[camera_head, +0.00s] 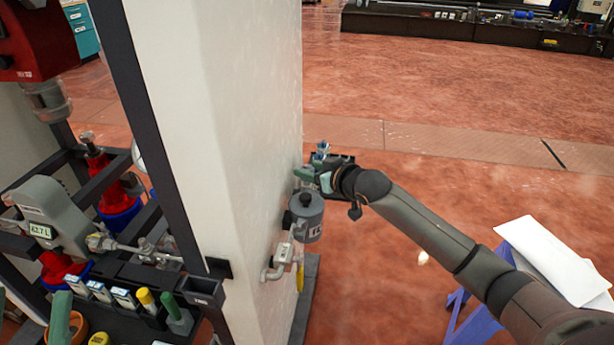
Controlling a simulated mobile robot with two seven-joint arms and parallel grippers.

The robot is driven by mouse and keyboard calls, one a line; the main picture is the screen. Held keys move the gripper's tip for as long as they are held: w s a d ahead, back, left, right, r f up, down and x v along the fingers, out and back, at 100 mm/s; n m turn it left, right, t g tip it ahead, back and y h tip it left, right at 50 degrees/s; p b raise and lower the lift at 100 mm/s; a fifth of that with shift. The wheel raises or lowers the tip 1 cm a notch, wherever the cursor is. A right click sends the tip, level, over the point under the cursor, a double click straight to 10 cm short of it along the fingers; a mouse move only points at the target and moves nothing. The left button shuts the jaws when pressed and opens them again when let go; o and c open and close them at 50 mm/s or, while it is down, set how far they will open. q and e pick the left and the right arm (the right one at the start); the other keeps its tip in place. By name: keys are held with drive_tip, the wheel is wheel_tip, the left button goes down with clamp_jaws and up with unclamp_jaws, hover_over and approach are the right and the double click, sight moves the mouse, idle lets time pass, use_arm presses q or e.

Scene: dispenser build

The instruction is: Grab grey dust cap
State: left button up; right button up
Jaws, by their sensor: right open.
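My right gripper (315,177) reaches in from the right on its dark arm and is beside the right face of the white wall panel (225,130). Its greenish fingers are open and point left at the panel. A grey cylindrical part (307,217) with a dark knob and a white number label is mounted on that face, just below the gripper and apart from it. I cannot tell whether this part is the grey dust cap or whether a smaller cap is hidden behind the fingers. My left gripper is not in view.
A pipe fitting with a yellow handle (300,275) sits below the grey part. A dark rack (120,285) with a display unit (50,215) and several coloured tools fills the left. A white board on a purple stand (560,265) is at right. The red floor between is clear.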

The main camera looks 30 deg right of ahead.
clamp_jaws()
idle(0.4)
drive_tip(key=shift+r, duration=0.15)
